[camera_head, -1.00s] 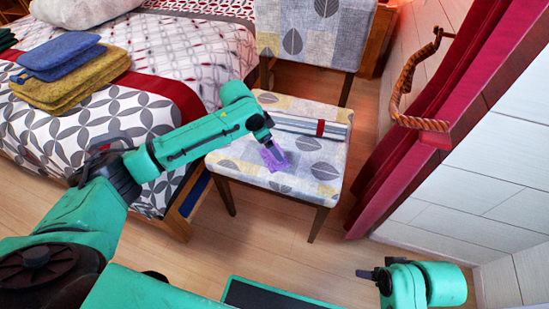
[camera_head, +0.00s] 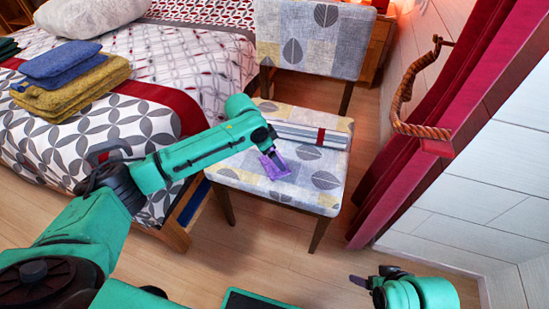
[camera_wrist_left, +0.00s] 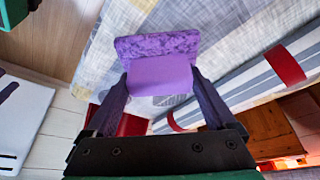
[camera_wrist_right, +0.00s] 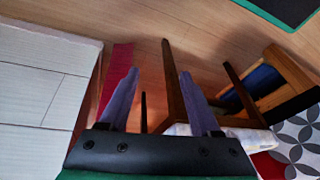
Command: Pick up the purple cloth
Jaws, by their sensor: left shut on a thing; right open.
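The purple cloth (camera_head: 273,167) is over the front part of the patterned chair seat (camera_head: 323,202). My left gripper (camera_head: 279,161) reaches down to it from the left and is shut on it. In the left wrist view the cloth (camera_wrist_left: 160,72) fills the space between the two fingers and sticks out past their tips. I cannot tell whether the cloth still touches the seat. My right gripper (camera_head: 364,281) is open and empty, low at the right over the floor. In the right wrist view its fingers (camera_wrist_right: 157,90) are wide apart with nothing between them.
A silver roll with a red band (camera_head: 310,135) lies across the seat behind the cloth. The bed (camera_head: 150,125) with folded blue and yellow towels (camera_head: 75,85) is at the left. A red curtain (camera_head: 415,140) and a rope (camera_head: 403,100) are at the right. Floor is clear before the chair.

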